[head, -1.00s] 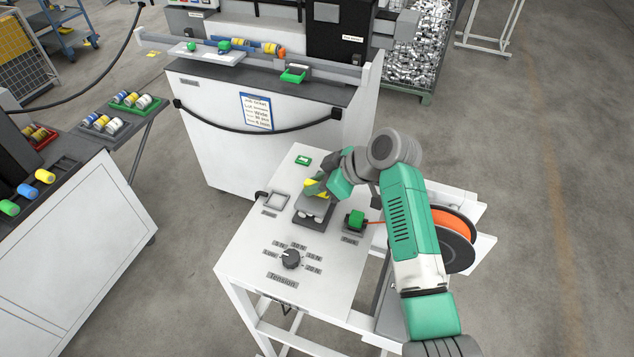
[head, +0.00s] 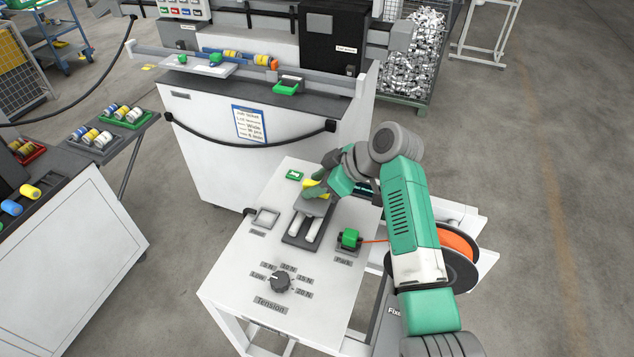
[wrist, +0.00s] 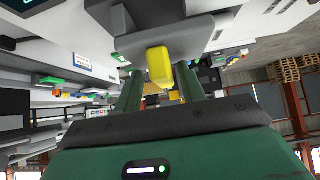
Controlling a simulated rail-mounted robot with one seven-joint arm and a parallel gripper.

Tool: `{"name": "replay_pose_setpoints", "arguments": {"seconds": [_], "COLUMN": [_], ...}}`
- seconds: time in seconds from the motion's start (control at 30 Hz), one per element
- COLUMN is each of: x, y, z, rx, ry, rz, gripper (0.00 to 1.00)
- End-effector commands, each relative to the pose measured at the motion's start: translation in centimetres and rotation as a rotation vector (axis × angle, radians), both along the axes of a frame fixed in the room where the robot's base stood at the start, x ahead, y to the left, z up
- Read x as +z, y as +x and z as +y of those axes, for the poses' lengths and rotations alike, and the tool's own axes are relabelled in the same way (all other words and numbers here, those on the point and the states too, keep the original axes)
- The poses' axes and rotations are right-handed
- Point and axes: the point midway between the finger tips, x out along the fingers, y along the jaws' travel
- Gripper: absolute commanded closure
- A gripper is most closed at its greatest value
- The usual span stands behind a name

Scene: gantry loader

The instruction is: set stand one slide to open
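The white stand (head: 245,285) carries a slide with a dark carriage (head: 316,208) on two pale rails (head: 303,229) over a dark base. The carriage is at the far end, and the near length of the rails is bare. Its yellow handle (head: 310,185) is partly hidden by my gripper (head: 316,180).
A white machine (head: 210,140) with a hanging cable stands behind.

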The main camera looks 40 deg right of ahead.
Motion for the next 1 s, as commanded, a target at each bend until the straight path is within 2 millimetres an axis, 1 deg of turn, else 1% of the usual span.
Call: {"name": "replay_pose_setpoints", "arguments": {"seconds": [0.1, 0.17, 0.4, 0.53, 0.67, 1.0], "x": [0.2, 0.6, 3.9, 5.1, 5.5, 5.5], "y": [-0.1, -0.5, -3.6, -4.6, -5.0, -5.0], "z": [0.0, -0.3, -1.8, -2.3, -2.4, -2.4], "rx": [0.001, 0.000, -0.002, -0.001, 0.000, 0.000], "ry": [0.000, 0.000, -0.001, -0.001, 0.000, 0.000], "rz": [-0.001, -0.002, -0.002, -0.002, 0.001, 0.000], "gripper": [0.60, 0.60, 0.60, 0.60, 0.60, 0.60]}}
